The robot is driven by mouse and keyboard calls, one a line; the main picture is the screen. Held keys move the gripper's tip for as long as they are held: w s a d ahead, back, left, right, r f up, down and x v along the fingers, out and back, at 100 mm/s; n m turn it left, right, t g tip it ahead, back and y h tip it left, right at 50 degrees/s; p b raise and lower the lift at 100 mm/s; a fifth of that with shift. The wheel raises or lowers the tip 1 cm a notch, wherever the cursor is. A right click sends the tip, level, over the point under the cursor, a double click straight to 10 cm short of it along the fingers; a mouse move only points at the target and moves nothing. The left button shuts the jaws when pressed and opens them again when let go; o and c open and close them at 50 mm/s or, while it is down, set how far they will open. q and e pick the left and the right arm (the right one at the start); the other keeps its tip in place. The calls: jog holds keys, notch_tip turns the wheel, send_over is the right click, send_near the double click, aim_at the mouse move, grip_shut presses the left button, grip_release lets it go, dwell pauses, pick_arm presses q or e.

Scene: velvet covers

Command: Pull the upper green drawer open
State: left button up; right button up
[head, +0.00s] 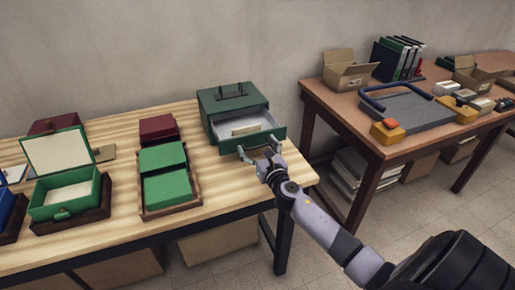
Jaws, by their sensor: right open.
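A dark green drawer box (228,98) with a dark handle on its lid stands at the back right of the light wooden table. Its upper green drawer (266,138) is pulled out toward the front right, and its pale inside shows. A beige item (245,130) lies in the drawer. My right gripper (259,152) is open just in front of the drawer front, its fingers spread near it. I cannot tell whether they touch it. The drawer's handle and any lower drawer cannot be made out. My left gripper is not in view.
On the light wooden table (225,182), an open green box (66,200) and green boxes on a brown tray (164,212) stand to the left. A second brown table (350,112) on the right holds a grey board (408,112), cartons and binders. Floor shows between the tables.

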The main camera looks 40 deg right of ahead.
jog(key=v, duration=1.2)
